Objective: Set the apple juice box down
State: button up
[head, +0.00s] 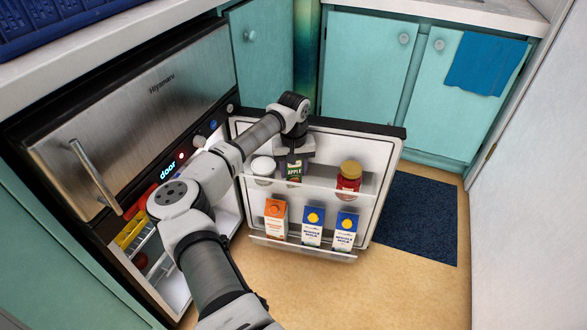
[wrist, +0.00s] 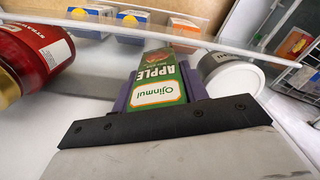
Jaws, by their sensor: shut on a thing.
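The apple juice box (head: 294,171) is a small green and dark carton marked "APPLE". It is at the upper shelf of the open fridge door (head: 389,190), between a white tub and a red jar. My gripper (head: 296,160) comes from above and is shut on the box. In the wrist view, the box (wrist: 158,88) sits between the two purple-grey fingers of my gripper (wrist: 160,84). I cannot tell whether its base touches the shelf; the clear shelf front (head: 325,184) covers its lower part.
The white tub (head: 263,168) stands close on the left, the red jar (head: 349,178) farther right, with a gap between box and jar. The lower door shelf holds an orange carton (head: 276,218) and two milk cartons (head: 313,226). A blue mat (head: 418,218) lies on the floor.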

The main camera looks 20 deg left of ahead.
jog(key=o, duration=1.1)
jog(key=shift+f, duration=0.1)
notch_tip(320, 180, up, 12)
jog(key=p, duration=0.2)
jog(key=shift+p, duration=0.3)
jog(key=shift+d, duration=0.15)
